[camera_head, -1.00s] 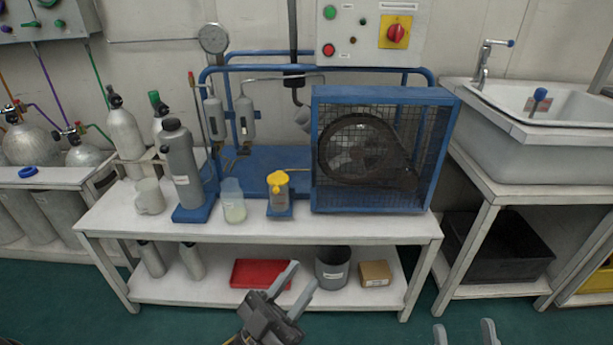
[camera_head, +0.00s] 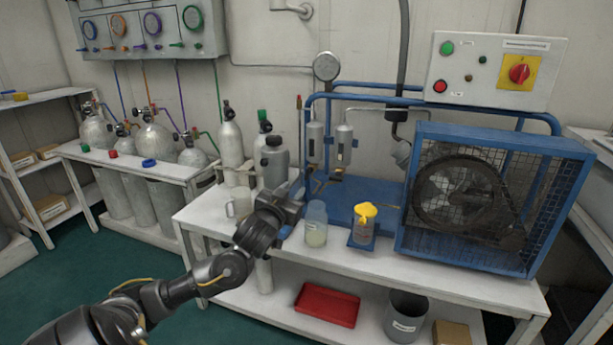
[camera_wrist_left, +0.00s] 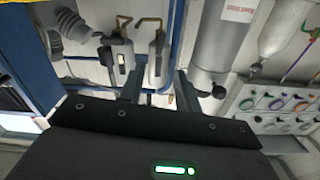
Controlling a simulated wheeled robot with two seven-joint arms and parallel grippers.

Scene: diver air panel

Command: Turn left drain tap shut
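Two grey separator cylinders, the left (camera_head: 315,142) and the right (camera_head: 344,145), hang on the blue compressor frame. In the left wrist view the scene is upside down, and the left separator's brass drain pipe (camera_wrist_left: 150,23) and the right one's (camera_wrist_left: 119,25) show above the fingers. In the head view the left drain tap is small beside my left fingers, and its handle position cannot be told. My left gripper (camera_head: 300,190) is in front of the rig, below and left of the separators; its fingers (camera_wrist_left: 159,90) are apart with nothing held between them. My right gripper is out of view.
A grey canister (camera_head: 274,162) and a white mug (camera_head: 239,203) stand left of my left gripper. A clear jar (camera_head: 316,225) and a yellow-topped cup (camera_head: 364,220) stand to its right. The caged fan (camera_head: 465,195) fills the bench's right side.

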